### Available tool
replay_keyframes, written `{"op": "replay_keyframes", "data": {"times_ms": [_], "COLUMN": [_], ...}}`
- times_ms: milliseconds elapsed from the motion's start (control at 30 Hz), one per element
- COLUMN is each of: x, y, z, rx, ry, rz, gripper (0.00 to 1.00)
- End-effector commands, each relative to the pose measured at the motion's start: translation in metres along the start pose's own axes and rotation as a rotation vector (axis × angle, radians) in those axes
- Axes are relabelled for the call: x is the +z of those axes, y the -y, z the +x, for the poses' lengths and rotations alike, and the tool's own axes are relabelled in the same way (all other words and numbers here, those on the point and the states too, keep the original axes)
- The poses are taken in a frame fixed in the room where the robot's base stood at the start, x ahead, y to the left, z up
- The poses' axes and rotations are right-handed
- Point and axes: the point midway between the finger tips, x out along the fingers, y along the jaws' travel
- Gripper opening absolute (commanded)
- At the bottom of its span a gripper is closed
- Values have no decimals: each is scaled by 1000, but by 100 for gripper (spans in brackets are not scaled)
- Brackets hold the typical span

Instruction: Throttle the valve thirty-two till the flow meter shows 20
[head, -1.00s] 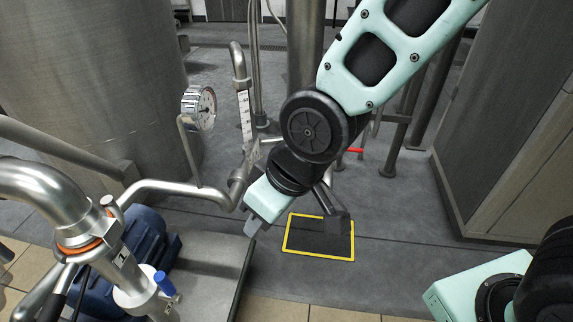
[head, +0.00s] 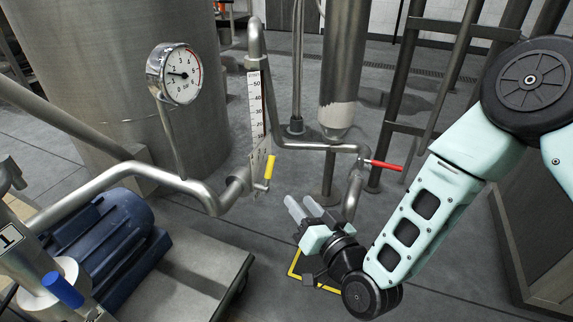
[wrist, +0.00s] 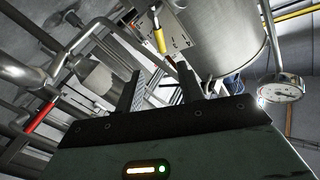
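The flow meter (head: 258,105) is an upright tube with a numbered scale in the head view; I cannot make out its float. A yellow valve handle (head: 270,168) stands tilted at the meter's foot, and it also shows in the wrist view (wrist: 159,38). A red valve handle (head: 385,165) lies nearly level on the pipe to the right; it is at the left of the wrist view (wrist: 42,112). I cannot read a number thirty-two on either valve. My gripper (head: 300,200) is below and right of the yellow handle, fingers apart, empty, touching neither handle.
A round pressure gauge (head: 180,74) stands left of the meter. A blue motor (head: 105,245) on a metal plinth and a blue handle (head: 63,289) are at lower left. A large steel tank (head: 110,80) is behind.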

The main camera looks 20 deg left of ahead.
Motion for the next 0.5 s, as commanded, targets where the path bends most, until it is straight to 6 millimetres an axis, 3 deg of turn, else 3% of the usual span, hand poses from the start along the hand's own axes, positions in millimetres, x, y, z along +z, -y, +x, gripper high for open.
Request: {"op": "replay_keyframes", "data": {"times_ms": [167, 500], "x": [0, 1], "y": [0, -1], "z": [21, 91], "rx": [-2, -2], "ry": [-7, -7], "rz": [-1, -1], "gripper": [38, 38]}}
